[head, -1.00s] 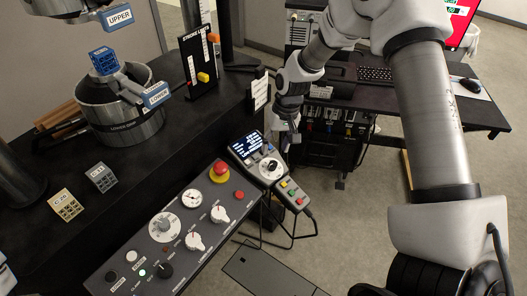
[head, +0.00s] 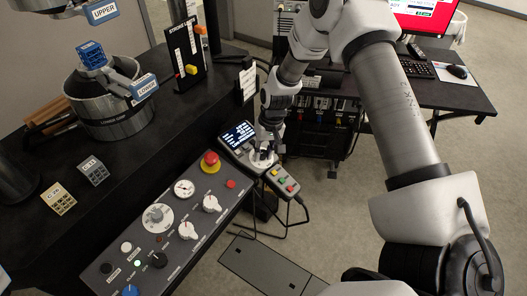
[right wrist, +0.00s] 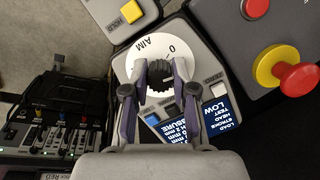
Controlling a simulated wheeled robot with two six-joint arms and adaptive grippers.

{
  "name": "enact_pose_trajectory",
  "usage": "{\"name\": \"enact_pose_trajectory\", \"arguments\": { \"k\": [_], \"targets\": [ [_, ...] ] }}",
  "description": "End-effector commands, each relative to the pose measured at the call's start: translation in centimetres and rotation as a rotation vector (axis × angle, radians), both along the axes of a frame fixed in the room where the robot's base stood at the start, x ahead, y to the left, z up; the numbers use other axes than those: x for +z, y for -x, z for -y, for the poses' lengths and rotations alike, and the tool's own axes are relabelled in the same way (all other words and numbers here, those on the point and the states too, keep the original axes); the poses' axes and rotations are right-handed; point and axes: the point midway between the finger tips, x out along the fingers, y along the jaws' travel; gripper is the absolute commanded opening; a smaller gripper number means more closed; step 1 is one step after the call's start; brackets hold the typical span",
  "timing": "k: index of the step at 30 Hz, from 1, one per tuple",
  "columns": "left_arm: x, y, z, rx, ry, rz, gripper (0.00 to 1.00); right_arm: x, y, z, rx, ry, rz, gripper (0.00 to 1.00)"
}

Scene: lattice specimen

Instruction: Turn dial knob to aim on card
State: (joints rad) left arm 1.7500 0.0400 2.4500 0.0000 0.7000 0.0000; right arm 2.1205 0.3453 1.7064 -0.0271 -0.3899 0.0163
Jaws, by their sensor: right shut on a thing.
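The black dial knob (right wrist: 160,76) sits on a round white dial marked "AIM" and "0" in the right wrist view. The dial belongs to a grey control box with a blue-lit screen (head: 237,134). My right gripper (right wrist: 160,68) is shut on the knob, one finger on each side. In the head view my right gripper (head: 263,152) comes down onto the dial and hides most of the knob. A white card (head: 247,83) stands upright behind the box; its print is too small to read. My left gripper is not in view.
A grey panel (head: 205,240) with white knobs and a red emergency button (head: 210,161) lies left of the box. A black desk with keyboard (head: 418,68) stands at the right.

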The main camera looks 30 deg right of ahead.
Motion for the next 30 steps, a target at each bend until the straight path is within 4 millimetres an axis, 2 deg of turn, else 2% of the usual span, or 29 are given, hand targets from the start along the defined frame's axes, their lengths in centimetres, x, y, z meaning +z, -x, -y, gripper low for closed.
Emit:
{"name": "enact_pose_trajectory", "arguments": {
  "k": [8, 14, 30],
  "targets": [
    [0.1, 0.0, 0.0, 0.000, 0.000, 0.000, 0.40, -0.1, 0.0, 0.0, -0.042, -0.009, -0.003, 0.00],
    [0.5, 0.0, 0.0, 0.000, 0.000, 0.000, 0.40, 0.0, -0.1, 0.1, -0.137, -0.033, -0.012, 0.00],
    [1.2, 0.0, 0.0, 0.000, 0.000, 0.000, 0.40, -0.2, 0.1, 0.2, -0.605, -0.149, -0.060, 0.00]
  ]
}}
